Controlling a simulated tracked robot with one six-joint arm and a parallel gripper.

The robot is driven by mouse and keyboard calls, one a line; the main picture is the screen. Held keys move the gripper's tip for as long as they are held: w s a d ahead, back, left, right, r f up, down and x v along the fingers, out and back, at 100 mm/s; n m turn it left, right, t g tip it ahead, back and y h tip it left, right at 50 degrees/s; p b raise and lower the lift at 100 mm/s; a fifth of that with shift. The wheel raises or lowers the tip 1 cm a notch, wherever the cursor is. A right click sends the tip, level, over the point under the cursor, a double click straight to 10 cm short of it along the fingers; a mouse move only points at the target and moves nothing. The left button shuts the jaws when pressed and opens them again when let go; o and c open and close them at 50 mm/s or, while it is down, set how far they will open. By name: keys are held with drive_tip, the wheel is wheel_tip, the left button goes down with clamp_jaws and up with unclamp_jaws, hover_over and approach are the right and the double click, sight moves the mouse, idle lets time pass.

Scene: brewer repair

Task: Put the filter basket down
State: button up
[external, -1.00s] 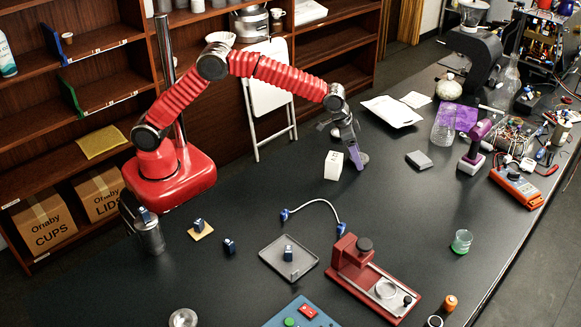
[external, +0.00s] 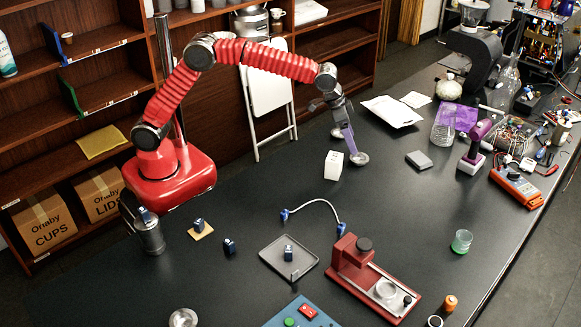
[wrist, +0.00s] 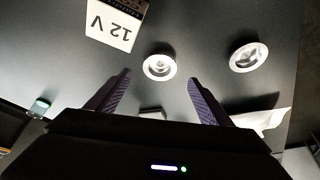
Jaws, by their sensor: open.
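Two round, shallow metal pieces rest on the black table in the wrist view: one (wrist: 159,67) ahead between my fingertips, the other (wrist: 248,57) farther right. I cannot tell for sure which is the filter basket. In the external view one (external: 361,159) lies at the foot of my gripper, and the other (external: 336,132) is partly hidden behind it. My gripper (external: 352,151) points down; the wrist view shows its purple fingers (wrist: 158,93) spread wide with nothing between them. It looks apart from the near metal piece.
A white box marked 12 V (wrist: 115,22) stands close by; it also shows in the external view (external: 333,165). A cable (external: 315,203) and a tray (external: 270,255) are in front.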

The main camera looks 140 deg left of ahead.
drive_tip(key=shift+v, duration=2.15)
drive_tip(key=s+d+r+m+t+h, duration=0.15)
drive_tip(key=s+d+r, duration=0.25)
drive_tip(key=d, duration=1)
drive_tip(key=s+d+r+m, duration=0.3)
drive_tip(key=s+d+r, duration=0.1)
drive_tip(key=d, duration=1.1)
drive_tip(key=s+d+f+m+h, duration=0.1)
drive_tip(key=s+d+f+m, duration=0.1)
drive_tip(key=s+d, duration=0.6)
drive_tip(key=s+d+f+m, duration=0.2)
drive_tip(key=s+d+f, duration=0.2)
drive_tip(key=s+d, duration=0.5)
drive_tip(key=shift+s+d+f+t+h, duration=0.2)
drive_tip(key=shift+s+f+t+h, duration=0.2)
drive_tip(key=shift+s, duration=0.7)
drive_tip(key=shift+r+m, duration=0.1)
drive_tip(key=shift+m, duration=0.15)
